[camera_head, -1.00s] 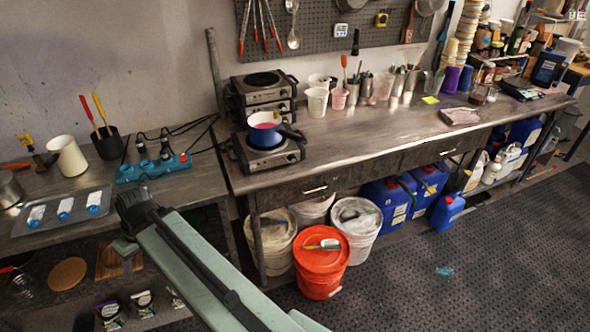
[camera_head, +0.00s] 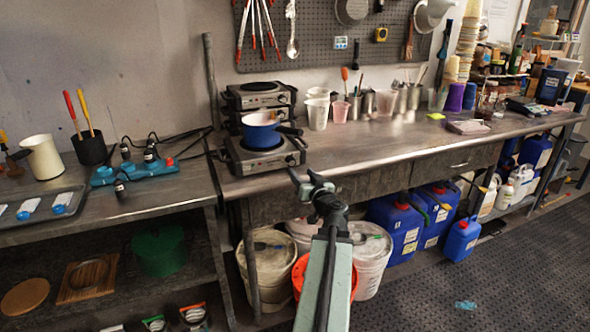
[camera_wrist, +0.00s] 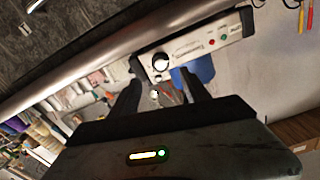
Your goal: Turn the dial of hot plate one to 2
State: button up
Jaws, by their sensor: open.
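A hot plate (camera_head: 238,163) stands at the left front of the metal bench, with a blue pot (camera_head: 262,131) on top. In the wrist view its silver front panel (camera_wrist: 215,38) shows a round black dial (camera_wrist: 160,62) with a pale mark; its setting is too small to read. The blue pot shows partly behind a finger in the wrist view (camera_wrist: 202,68). My gripper (camera_head: 310,182) is open and empty, in front of the bench edge and to the right of and below the hot plate. In the wrist view the dial appears near the gap between the fingers, apart from them.
More hot plates (camera_head: 258,97) are stacked behind. A turquoise power strip (camera_head: 135,170) with cables lies on the left table. White buckets (camera_head: 372,262) and blue canisters (camera_head: 398,222) stand under the bench. Cups (camera_head: 317,112) stand farther back. The bench middle is mostly clear.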

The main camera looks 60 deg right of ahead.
aim_at(293, 163)
jog(key=x, duration=0.7)
jog(key=shift+w+d, duration=0.15)
jog(key=shift+w, duration=0.1)
grip_shut()
jog(key=shift+d, duration=0.15)
